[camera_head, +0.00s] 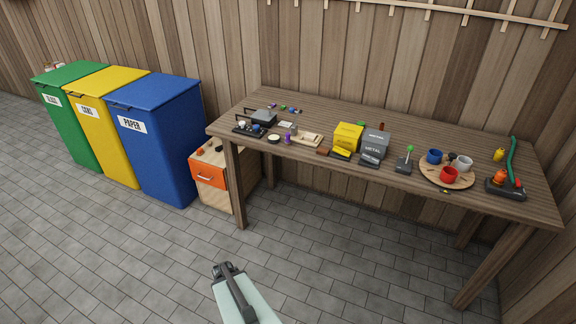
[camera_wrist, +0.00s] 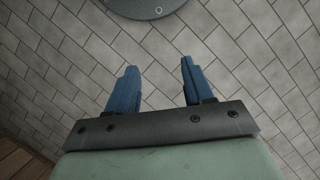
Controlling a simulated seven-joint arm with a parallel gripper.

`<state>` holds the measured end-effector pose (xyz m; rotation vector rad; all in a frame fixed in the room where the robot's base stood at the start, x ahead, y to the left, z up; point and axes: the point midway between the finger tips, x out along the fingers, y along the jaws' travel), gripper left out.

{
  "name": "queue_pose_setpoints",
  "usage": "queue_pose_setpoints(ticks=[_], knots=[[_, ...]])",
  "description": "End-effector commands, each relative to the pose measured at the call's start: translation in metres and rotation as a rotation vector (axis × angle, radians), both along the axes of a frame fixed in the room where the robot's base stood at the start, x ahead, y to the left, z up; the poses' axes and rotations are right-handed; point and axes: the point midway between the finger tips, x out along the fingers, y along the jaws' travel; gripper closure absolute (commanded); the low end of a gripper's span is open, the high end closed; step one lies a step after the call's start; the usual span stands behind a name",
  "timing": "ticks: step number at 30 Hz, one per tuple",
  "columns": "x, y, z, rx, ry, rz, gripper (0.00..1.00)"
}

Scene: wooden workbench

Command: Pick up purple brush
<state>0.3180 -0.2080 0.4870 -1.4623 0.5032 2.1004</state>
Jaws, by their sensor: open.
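A small upright purple object (camera_head: 287,137), which looks like the purple brush, stands near the front edge of the workbench (camera_head: 322,112), left of its middle. It is too small to make out its bristles. Another small purple item (camera_head: 272,105) lies further back on the bench, and I cannot tell what it is. My gripper (camera_wrist: 157,68) shows two blue fingers apart with nothing between them. It is over the tiled floor, away from the bench. In the head view my arm is low in the picture, in front of the bench, and the fingers cannot be made out.
A wooden tray (camera_head: 315,142) lies right of the purple object, and a dark device (camera_head: 264,118) stands to its left. Yellow (camera_head: 347,136) and grey (camera_head: 375,143) boxes are further right, then a round board (camera_head: 432,178) with cups. Bins and an orange-drawer cabinet (camera_head: 210,179) stand left.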

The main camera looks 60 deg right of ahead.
Motion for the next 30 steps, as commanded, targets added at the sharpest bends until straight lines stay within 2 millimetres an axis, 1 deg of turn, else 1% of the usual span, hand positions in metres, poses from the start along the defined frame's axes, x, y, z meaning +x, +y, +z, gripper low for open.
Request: queue_pose_setpoints(ticks=[1,5,11,12,14,15,17,18,20,21,23,24,25,27,30], knots=[[0.001,-0.017,0.005,-0.012,-0.013,-0.033,0.49],[0.000,-0.056,0.016,-0.046,-0.041,-0.106,0.49],[-0.005,-0.125,0.036,-0.129,-0.097,-0.212,0.49],[-0.007,-0.140,0.041,-0.152,-0.112,-0.233,0.49],[-0.011,-0.164,0.048,-0.189,-0.135,-0.262,0.49],[-0.013,-0.181,0.053,-0.217,-0.153,-0.278,0.49],[-0.017,-0.205,0.061,-0.259,-0.178,-0.291,0.49],[-0.020,-0.222,0.067,-0.290,-0.197,-0.294,0.49],[-0.025,-0.247,0.076,-0.336,-0.226,-0.287,0.49],[-0.027,-0.264,0.082,-0.370,-0.245,-0.274,0.49],[-0.032,-0.291,0.093,-0.427,-0.275,-0.245,0.49],[-0.036,-0.310,0.102,-0.468,-0.294,-0.216,0.49],[-0.037,-0.325,0.108,-0.503,-0.309,-0.187,0.49],[-0.041,-0.359,0.126,-0.590,-0.339,-0.092,0.49],[-0.040,-0.397,0.150,-0.700,-0.363,0.063,0.49]])
